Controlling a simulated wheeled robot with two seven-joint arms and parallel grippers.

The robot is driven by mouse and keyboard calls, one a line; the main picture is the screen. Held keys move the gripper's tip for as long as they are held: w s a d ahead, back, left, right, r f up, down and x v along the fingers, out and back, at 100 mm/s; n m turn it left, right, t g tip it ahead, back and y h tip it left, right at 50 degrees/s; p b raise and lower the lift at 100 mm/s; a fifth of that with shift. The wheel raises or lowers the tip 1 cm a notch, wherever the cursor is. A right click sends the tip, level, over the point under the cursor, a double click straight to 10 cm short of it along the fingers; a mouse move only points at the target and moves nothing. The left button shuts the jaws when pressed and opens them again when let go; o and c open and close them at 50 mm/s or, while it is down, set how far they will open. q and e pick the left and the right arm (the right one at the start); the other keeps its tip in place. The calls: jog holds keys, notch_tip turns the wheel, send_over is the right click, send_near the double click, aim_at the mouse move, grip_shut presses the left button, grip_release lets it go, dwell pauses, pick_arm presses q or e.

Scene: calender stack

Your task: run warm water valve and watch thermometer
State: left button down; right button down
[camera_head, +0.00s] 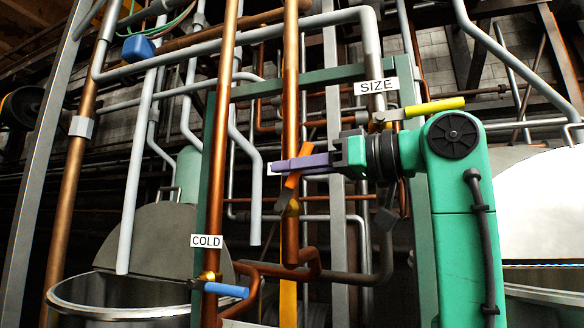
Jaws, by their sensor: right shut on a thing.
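My right gripper (278,168), with purple fingers, comes in from the right on a green arm. It is shut on the orange valve handle (292,181) on a copper pipe (290,90) in the middle of the view. The handle is tilted, with its top leaning right. The fingers cover part of it. A brass valve body shows just below the handle. I cannot make out a thermometer. My left gripper is not in view.
A blue-handled valve (227,290) with a COLD label (206,241) is at lower left. A yellow-handled valve (434,107) with a SIZE label (376,87) is at upper right. A metal vat (120,311) stands at lower left. Pipes crowd around my arm.

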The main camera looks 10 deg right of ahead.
jog(key=shift+r, duration=0.15)
dwell(0.7)
jog(key=c, duration=1.1)
grip_release()
jog(key=shift+d, duration=0.1)
jog(key=shift+w+d, duration=0.1)
jog(key=shift+d, duration=0.05)
jog(key=shift+f, duration=0.2)
jog(key=b+v, duration=0.4)
jog(key=v, duration=1)
jog(key=shift+s+d+r+b, duration=0.1)
jog(key=shift+s+b, duration=0.15)
jog(key=shift+b, duration=0.05)
